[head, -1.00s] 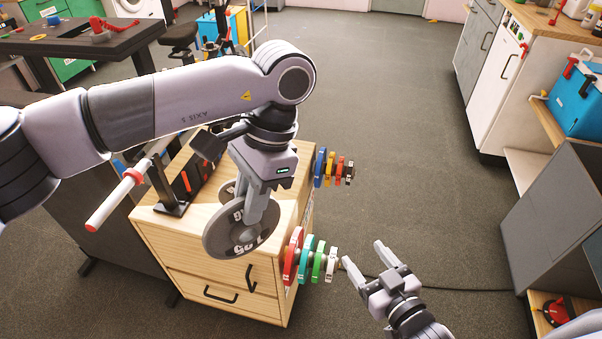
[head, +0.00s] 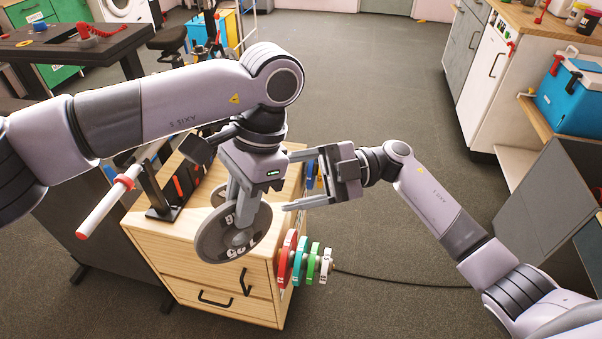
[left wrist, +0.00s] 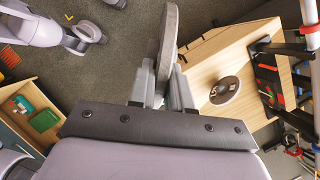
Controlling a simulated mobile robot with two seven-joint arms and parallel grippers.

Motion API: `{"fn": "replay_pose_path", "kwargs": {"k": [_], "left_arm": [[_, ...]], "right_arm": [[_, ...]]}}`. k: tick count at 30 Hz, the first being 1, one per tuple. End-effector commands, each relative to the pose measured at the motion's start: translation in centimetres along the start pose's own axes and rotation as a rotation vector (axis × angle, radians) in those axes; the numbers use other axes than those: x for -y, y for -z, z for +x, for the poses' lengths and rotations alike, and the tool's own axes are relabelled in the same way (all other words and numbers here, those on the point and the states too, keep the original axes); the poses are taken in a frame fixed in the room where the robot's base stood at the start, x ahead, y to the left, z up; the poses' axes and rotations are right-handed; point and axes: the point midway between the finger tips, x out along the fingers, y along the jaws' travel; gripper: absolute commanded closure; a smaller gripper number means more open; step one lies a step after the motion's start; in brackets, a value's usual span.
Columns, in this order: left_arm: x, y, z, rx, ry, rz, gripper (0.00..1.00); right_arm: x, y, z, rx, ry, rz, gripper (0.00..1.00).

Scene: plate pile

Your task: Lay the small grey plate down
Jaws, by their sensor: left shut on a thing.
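My left gripper (head: 243,222) is shut on a grey plate (head: 210,240), which hangs upright on edge over the front of the wooden cabinet (head: 150,230). In the left wrist view the held plate (left wrist: 168,40) shows edge-on between the fingers (left wrist: 162,88). Another grey plate (left wrist: 225,91) lies flat on the cabinet top; in the head view only a part of it (head: 217,193) shows behind the held plate. My right gripper (head: 288,182) is open and empty, just right of the left gripper, fingers pointing left.
Red, teal, green and white plates (head: 300,260) hang on the cabinet's right side, with several smaller coloured ones (head: 313,170) farther back. A black stand with a white bar (head: 105,210) and red collar stands at the cabinet's left. A cable crosses the floor at right.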

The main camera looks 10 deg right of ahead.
Motion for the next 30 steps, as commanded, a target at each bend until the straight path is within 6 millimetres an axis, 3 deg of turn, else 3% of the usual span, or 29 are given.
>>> {"fn": "replay_pose_path", "kwargs": {"k": [6, 15, 23, 30], "left_arm": [[0.0, -0.1, -0.2, -0.001, 0.002, 0.0, 1.0], [0.0, -0.1, -0.2, -0.001, 0.002, 0.0, 1.0], [0.0, -0.1, -0.2, -0.001, 0.002, 0.0, 1.0], [0.0, -0.1, -0.2, -0.001, 0.002, 0.0, 1.0]], "right_arm": [[-0.3, -0.2, 0.1, 0.088, 0.28, 0.298, 0.32], [-0.6, -0.4, -1.0, 0.268, 0.468, 0.615, 0.32], [-0.1, -0.5, -0.5, 0.313, 0.5, 0.683, 0.32], [2.1, -0.9, 3.0, 0.31, 0.499, 0.681, 0.32]]}}
